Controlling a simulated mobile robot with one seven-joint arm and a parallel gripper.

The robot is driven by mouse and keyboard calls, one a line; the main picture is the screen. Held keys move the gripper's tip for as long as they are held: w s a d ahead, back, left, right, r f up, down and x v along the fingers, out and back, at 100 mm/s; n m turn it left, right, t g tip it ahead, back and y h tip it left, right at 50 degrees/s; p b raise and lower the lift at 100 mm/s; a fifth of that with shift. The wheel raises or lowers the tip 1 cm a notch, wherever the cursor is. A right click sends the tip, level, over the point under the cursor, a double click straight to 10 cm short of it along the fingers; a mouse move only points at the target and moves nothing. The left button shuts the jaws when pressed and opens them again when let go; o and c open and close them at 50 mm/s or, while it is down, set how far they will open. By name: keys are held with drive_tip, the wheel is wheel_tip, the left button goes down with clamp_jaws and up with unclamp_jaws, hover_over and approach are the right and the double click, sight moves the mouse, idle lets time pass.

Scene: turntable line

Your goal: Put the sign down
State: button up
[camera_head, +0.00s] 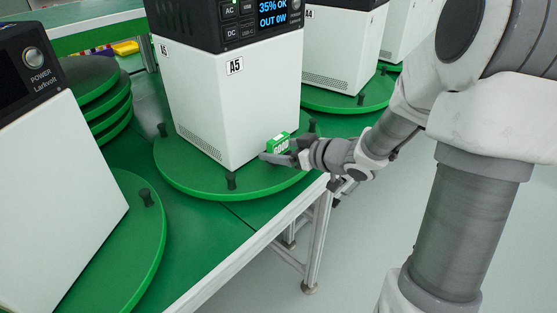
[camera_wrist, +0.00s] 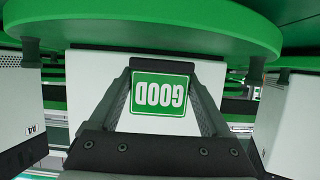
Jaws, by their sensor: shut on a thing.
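My gripper (camera_head: 274,156) is shut on the sign and reaches in from the right. It is at the right front edge of the green turntable (camera_head: 190,182), beside the white A5 unit (camera_head: 215,105). In the wrist view my gripper (camera_wrist: 162,98) has a finger on each side of the sign. I cannot tell whether the sign touches the turntable.
Short dark posts, one at the front (camera_head: 231,181), stand on the turntable's rim. Another white unit on a turntable (camera_head: 335,97) stands behind, and one stands at near left (camera_head: 55,200). Stacked green discs (camera_head: 105,115) lie at left. The table's pale front edge (camera_head: 245,250) drops to open floor.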

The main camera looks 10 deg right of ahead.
drive_tip(key=shift+f, duration=0.75)
drive_tip(key=shift+f, duration=0.2)
drive_tip(key=o, duration=1.2)
drive_tip(key=shift+o, duration=0.2)
drive_tip(key=shift+r, duration=0.2)
drive_tip(key=p+v, duration=0.4)
drive_tip(key=v, duration=0.8)
drive_tip(key=shift+f, duration=0.1)
